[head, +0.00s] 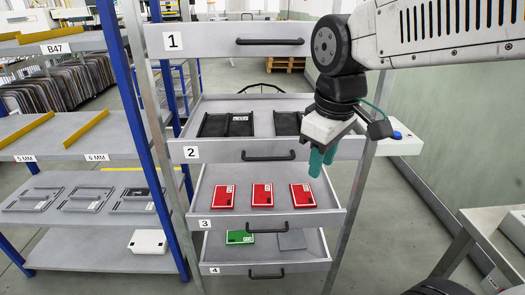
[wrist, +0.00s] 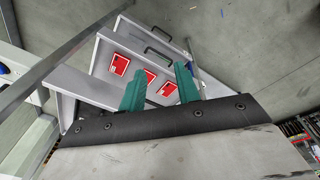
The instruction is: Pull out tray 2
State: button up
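Tray 2 (head: 225,153) is a grey drawer in the rack. It stands pulled out, with its inside and black items (head: 228,124) showing. A black bar handle (head: 268,156) sits on its front. My gripper (head: 322,160) has green fingers pointing down, right of that handle near the right end of the tray's front. It does not appear to touch the handle. In the wrist view the two green fingers (wrist: 161,88) are apart with nothing held between them.
Tray 1 (head: 205,41) above looks shut. Tray 3 (head: 250,222) holds red boxes, and tray 4 (head: 225,268) holds a green box and a grey piece; both stand out. A shelf unit (head: 45,135) is at left. A grey table (head: 495,222) is at right.

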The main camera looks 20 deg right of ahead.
aim_at(271, 158)
jog(key=w+a+f+n, duration=0.1)
jog(key=w+n, duration=0.3)
jog(key=w, duration=0.5)
jog(key=w+a+f+n, duration=0.1)
jog(key=w+a+n, duration=0.1)
jog(key=w+n, duration=0.5)
jog(key=w+f, duration=0.1)
jog(key=f, duration=0.1)
jog(key=w+f+m, duration=0.1)
jog(key=f, duration=0.2)
jog(key=w+f+m, duration=0.1)
jog(key=f, duration=0.1)
jog(key=shift+w+d+f, duration=0.15)
jog(key=shift+d+f, duration=0.15)
jog(key=shift+d, duration=0.1)
grip_shut()
